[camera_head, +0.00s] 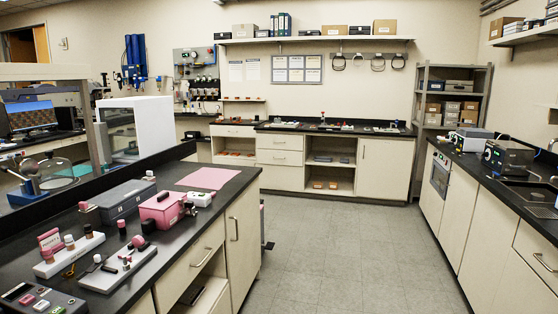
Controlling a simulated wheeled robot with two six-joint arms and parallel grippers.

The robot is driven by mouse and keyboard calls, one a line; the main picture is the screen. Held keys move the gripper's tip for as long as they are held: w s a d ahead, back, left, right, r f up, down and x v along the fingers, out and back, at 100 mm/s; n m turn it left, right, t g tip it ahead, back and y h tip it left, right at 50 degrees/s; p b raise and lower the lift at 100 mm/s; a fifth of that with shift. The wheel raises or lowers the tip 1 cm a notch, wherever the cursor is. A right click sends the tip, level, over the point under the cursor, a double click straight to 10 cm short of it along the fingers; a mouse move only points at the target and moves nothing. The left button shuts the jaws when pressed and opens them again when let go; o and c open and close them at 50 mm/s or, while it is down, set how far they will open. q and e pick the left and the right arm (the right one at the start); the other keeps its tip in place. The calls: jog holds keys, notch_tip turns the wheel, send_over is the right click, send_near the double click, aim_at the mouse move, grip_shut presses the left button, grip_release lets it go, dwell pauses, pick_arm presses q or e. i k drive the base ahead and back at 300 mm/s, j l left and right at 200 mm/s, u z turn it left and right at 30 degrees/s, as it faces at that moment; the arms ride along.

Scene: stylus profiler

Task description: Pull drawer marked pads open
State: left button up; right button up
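No label reading "pads" is legible, so I cannot tell which drawer is the marked one. On the near left bench, a cream drawer front (187,275) with a bar handle is shut above an open shelf space. At the back bench, two stacked drawers, an upper one (279,143) and a lower one (279,158), are shut. A drawer front (537,251) on the right bench also looks shut. Neither of my grippers shows in this view.
The left bench's black top carries a pink box (162,209), a grey case (122,201), a pink mat (207,178) and small bottles. A metal rack (451,110) stands at the back right. The grey tiled floor (340,250) between the benches is clear.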

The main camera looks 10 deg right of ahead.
aim_at(283, 154)
jog(key=i+l+z, duration=0.35)
jog(key=i+z, duration=0.3)
jog(key=i, duration=0.2)
jog(key=i+z, duration=0.35)
jog(key=i, duration=2.7)
jog(key=i+u, duration=0.15)
jog(key=i, duration=0.85)
jog(key=i+u, duration=0.15)
jog(key=i, duration=0.5)
jog(key=i+u, duration=0.15)
jog(key=i, duration=0.55)
jog(key=i+l+u, duration=0.1)
jog(key=i, duration=0.55)
jog(key=l, duration=0.1)
